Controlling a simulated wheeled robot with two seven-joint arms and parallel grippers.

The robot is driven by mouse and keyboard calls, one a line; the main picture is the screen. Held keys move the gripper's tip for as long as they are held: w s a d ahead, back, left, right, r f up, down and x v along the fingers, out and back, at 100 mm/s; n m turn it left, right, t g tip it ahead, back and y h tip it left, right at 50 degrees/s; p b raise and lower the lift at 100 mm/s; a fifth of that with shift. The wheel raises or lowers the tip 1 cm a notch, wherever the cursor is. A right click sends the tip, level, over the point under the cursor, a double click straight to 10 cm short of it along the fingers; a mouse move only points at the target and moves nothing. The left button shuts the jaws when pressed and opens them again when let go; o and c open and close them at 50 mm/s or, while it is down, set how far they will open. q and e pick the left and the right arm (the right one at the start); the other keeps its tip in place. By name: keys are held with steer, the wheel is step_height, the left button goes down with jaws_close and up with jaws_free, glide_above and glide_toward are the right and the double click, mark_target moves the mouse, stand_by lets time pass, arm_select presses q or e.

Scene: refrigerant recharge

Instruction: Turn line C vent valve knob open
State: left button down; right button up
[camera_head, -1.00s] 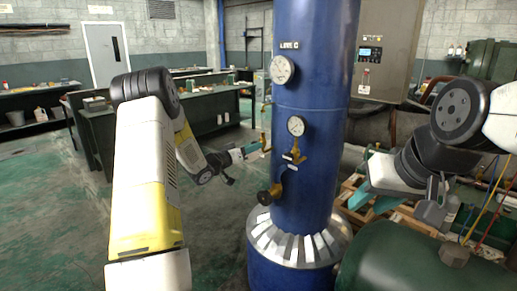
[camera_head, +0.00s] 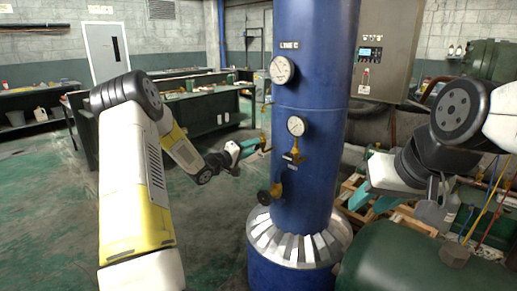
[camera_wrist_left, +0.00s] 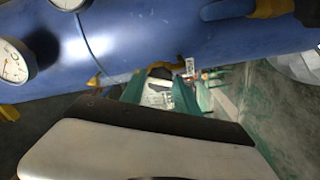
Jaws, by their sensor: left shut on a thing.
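A blue column (camera_head: 313,75) labelled LINE C stands in the middle. A black valve knob (camera_head: 264,198) on a brass stem sticks out low on its front left. A brass fitting (camera_head: 264,139) shows at the column's left side. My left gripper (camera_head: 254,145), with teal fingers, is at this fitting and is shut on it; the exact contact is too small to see. In the left wrist view, its fingers (camera_wrist_left: 158,97) reach toward a brass part (camera_wrist_left: 160,68) beside the column. My right gripper (camera_head: 374,199) is right of the column, fingers apart and empty.
Two round gauges, an upper one (camera_head: 283,70) and a lower one (camera_head: 296,126), sit on the column. A green tank (camera_head: 415,262) fills the front right. A grey control box (camera_head: 385,50) is behind the column. Open floor lies left.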

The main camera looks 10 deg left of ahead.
arm_select(q)
steer(key=shift+a, duration=0.1)
steer(key=n, duration=0.3)
steer(key=shift+n, duration=0.4)
steer(key=c, duration=1)
jaws_free()
steer(key=v, duration=0.7)
